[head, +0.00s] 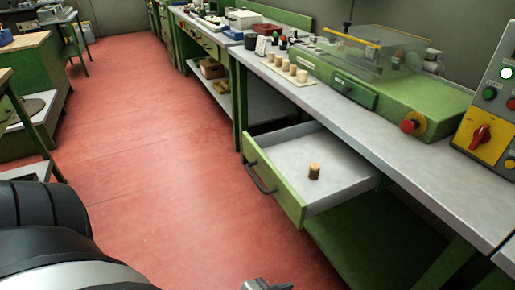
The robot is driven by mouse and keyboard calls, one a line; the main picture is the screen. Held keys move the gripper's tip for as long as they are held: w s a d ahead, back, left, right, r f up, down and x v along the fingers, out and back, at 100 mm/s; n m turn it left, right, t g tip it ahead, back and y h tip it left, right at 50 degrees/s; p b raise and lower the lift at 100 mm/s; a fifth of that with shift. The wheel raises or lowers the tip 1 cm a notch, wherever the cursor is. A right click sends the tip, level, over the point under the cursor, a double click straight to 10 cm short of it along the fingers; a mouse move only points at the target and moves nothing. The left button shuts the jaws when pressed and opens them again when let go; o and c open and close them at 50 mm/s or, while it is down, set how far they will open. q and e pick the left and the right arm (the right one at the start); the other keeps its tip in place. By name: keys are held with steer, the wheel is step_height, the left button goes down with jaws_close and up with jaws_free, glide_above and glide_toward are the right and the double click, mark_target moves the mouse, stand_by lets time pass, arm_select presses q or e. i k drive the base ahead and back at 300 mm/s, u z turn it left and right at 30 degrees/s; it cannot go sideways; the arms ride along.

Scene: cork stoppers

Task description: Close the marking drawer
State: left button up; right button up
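The marking drawer (278,190) is pulled well out from under the right bench. It has a green front, a dark bar handle (258,172) and a pale grey inside. One cork stopper (314,171) stands upright on its floor. A dark and grey arm of mine fills the lower left corner. A small grey piece at the bottom edge looks like the tip of my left gripper (266,285); it is below the drawer in the picture and apart from it. Most of it is cut off, so its opening is hidden. My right gripper is not in view.
The bench top (400,128) carries a green machine (400,95) with a clear cover, and several corks on a pale board (287,70). A control panel (490,115) stands at the right edge. The red floor (160,150) left of the drawer is clear.

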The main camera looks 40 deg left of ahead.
mark_target(282, 159)
steer(key=u, duration=0.05)
steer(key=k, duration=0.55)
steer(key=z, duration=0.95)
steer(key=i, duration=0.75)
steer(key=u, duration=2.55)
steer(key=i, duration=0.9)
steer(key=z, duration=0.55)
